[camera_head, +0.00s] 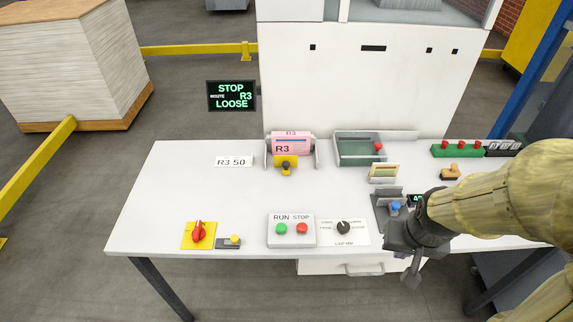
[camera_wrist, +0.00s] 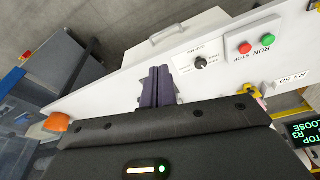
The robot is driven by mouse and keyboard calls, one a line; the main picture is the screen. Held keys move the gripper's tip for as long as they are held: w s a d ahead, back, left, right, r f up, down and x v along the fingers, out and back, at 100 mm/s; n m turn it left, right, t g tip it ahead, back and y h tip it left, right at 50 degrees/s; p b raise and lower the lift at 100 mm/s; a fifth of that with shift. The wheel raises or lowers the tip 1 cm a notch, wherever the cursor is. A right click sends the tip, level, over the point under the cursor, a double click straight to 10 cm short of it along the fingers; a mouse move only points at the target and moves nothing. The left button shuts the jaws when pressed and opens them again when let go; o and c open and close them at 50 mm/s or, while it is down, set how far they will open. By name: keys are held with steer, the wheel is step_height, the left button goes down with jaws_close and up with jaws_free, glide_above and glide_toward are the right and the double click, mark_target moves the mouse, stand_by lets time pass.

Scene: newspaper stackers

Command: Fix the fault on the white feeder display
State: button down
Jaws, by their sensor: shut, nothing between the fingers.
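The black display (camera_head: 231,96) by the white feeder (camera_head: 365,90) shows green text reading STOP, R3 and LOOSE; a smaller word is hard to read. The RUN/STOP box (camera_head: 292,231) has a green and a red button. A black dial (camera_head: 344,227) is beside it. A white card (camera_head: 233,161) reads R3 50. My gripper (camera_head: 411,280) is at the table's front edge, right of the dial, empty; its shut fingers show in the wrist view (camera_wrist: 158,85).
A red rotary switch (camera_head: 198,232) and a yellow button (camera_head: 234,239) are front left. A blue knob (camera_head: 395,208) and a small, partly hidden readout are close to my gripper. A green tray (camera_head: 360,150) and a green strip with red knobs (camera_head: 458,150) are behind. The table's left middle is clear.

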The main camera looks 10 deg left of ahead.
steer(key=w+a+f+m+t+y+b, duration=0.2)
steer(key=w+a+f+m+y+b, duration=0.1)
steer(key=w+a, duration=0.8)
steer(key=w+a+f+m+t+y+b, duration=0.3)
steer(key=w+a+f+m+b, duration=0.3)
steer(key=w+a, duration=0.6)
steer(key=w+f+m, duration=0.1)
steer(key=w+f, duration=0.1)
steer(key=w, duration=0.2)
steer(key=shift+w+a+t+y, duration=0.15)
steer(key=shift+a+t+y, duration=0.15)
steer(key=shift+y, duration=0.1)
steer(key=shift+w+f, duration=0.1)
steer(key=shift+f, duration=0.05)
steer(key=p, duration=0.3)
glide_toward(288, 167)
steer(key=x, duration=0.4)
steer(key=shift+f, duration=0.5)
steer(key=shift+w+a+f+p, duration=0.3)
steer(key=shift+w+a+p, duration=0.1)
steer(key=shift+w+a, duration=0.3)
